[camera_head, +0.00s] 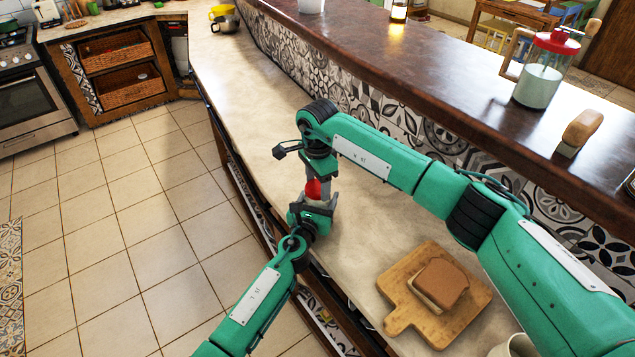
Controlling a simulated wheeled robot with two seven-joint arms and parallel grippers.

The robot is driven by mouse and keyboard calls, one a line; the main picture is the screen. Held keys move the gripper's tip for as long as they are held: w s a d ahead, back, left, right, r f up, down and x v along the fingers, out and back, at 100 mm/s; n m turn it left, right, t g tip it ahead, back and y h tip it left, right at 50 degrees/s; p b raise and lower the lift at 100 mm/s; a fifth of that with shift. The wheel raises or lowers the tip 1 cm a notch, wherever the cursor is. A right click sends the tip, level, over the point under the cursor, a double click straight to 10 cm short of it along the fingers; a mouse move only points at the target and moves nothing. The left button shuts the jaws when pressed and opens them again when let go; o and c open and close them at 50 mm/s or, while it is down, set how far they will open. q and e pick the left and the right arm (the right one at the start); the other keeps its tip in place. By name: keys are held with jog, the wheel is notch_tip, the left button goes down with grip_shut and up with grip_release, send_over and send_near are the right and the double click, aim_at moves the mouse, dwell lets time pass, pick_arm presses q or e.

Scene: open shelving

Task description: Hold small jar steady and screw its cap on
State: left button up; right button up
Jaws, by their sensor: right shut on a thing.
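A small red piece, which looks like the cap (314,189), shows between my two grippers above the left edge of the counter. My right gripper (313,179) points down from above and is shut on the red cap. My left gripper (318,202) comes up from below, with its fingers around the area just under the cap. The jar body cannot be made out, as the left gripper hides that spot. Whether the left fingers are closed on the jar is too small to tell.
A wooden cutting board (401,317) with bread slices (441,283) lies on the counter at front right. A raised dark ledge (455,75) runs behind, holding a red-lidded glass jar (540,83) and a wooden-handled tool (580,130).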

jog(key=m, duration=2.3)
jog(key=o, duration=1.2)
jog(key=shift+c, duration=0.2)
notch_tip(320, 180, up, 12)
